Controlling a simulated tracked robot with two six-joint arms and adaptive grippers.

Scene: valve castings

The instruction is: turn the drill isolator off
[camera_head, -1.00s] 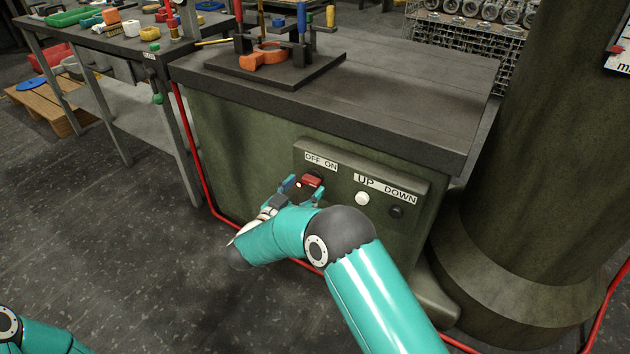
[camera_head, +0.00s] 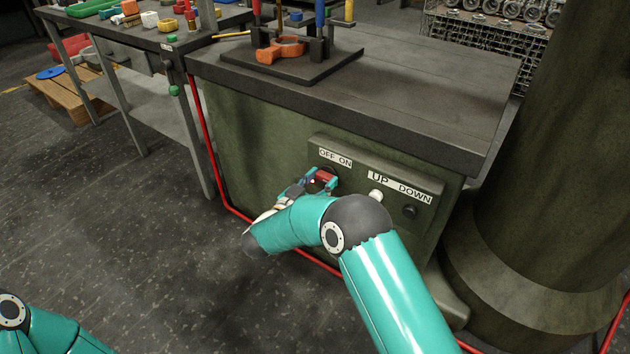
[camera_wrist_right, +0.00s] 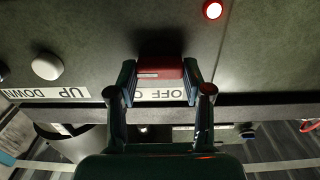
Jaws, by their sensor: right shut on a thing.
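The drill isolator is a red handle (camera_head: 326,175) on the grey-green control panel (camera_head: 424,180), below the OFF ON label (camera_head: 335,157). My right gripper (camera_head: 320,180) is at the handle with one finger on each side. In the right wrist view the red handle (camera_wrist_right: 160,70) sits between the two fingertips (camera_wrist_right: 160,80), shut on it. The handle looks roughly crosswise, in line with the label; its exact setting is hard to tell. My left gripper is outside the views; only part of my left arm shows at lower left in the head view.
A white UP button (camera_head: 376,196) and a dark DOWN button (camera_head: 409,212) lie right of the handle. A red lamp (camera_wrist_right: 212,10) glows near it. The bench top (camera_head: 430,85) overhangs the panel. A red pipe (camera_head: 228,209) runs along the base. A thick column (camera_head: 535,150) stands right.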

